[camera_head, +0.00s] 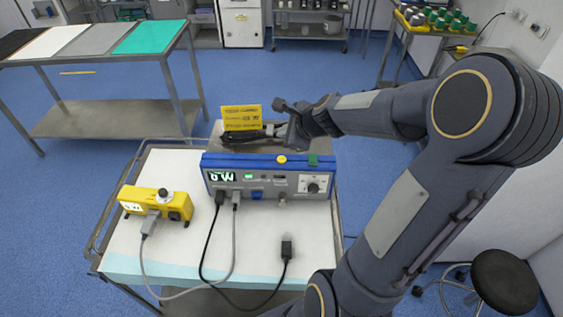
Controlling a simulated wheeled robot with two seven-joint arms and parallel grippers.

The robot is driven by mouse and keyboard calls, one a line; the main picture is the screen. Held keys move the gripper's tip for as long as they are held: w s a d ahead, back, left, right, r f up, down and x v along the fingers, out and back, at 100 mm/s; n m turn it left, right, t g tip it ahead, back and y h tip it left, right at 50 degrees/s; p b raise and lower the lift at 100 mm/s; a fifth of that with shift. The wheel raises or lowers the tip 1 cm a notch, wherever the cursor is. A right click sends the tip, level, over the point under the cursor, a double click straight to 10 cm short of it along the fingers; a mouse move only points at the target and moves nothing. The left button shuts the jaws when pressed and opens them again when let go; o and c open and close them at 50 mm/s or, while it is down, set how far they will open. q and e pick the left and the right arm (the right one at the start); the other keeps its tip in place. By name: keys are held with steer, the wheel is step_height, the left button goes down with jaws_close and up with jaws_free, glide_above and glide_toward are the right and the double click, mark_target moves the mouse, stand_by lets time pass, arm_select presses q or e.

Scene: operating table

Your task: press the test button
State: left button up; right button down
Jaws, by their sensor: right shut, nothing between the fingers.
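A blue and grey device (262,182) stands on the cart, with a green lit display, sockets and a knob on its front. A round yellow button (281,159) and a small green block (313,160) sit on its top front edge; I cannot read a test label. My left gripper is out of view.
A yellow sign (241,117) stands behind the gripper fingers. Grey and black cables run from the sockets over the white-covered cart (185,240); a loose black plug (287,249) lies in front. A steel table (110,93) is at the back left and a stool (504,281) at the lower right.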

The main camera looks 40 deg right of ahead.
mark_target(285, 161)
arm_select(q)
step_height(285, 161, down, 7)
steer(key=b, duration=0.6)
arm_select(e)
step_height(285, 161, down, 7)
stand_by(1.3)
arm_select(q)
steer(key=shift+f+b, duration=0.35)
steer(key=shift+b, duration=0.05)
arm_select(e)
steer(key=shift+f, duration=0.4)
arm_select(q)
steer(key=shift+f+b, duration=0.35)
arm_select(e)
steer(key=shift+f, duration=0.4)
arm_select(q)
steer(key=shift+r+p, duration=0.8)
arm_select(e)
steer(key=shift+r, duration=0.8)
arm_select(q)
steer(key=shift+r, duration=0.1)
arm_select(e)
steer(key=shift+r, duration=0.1)
step_height(285, 161, up, 5)
steer(key=p, duration=0.5)
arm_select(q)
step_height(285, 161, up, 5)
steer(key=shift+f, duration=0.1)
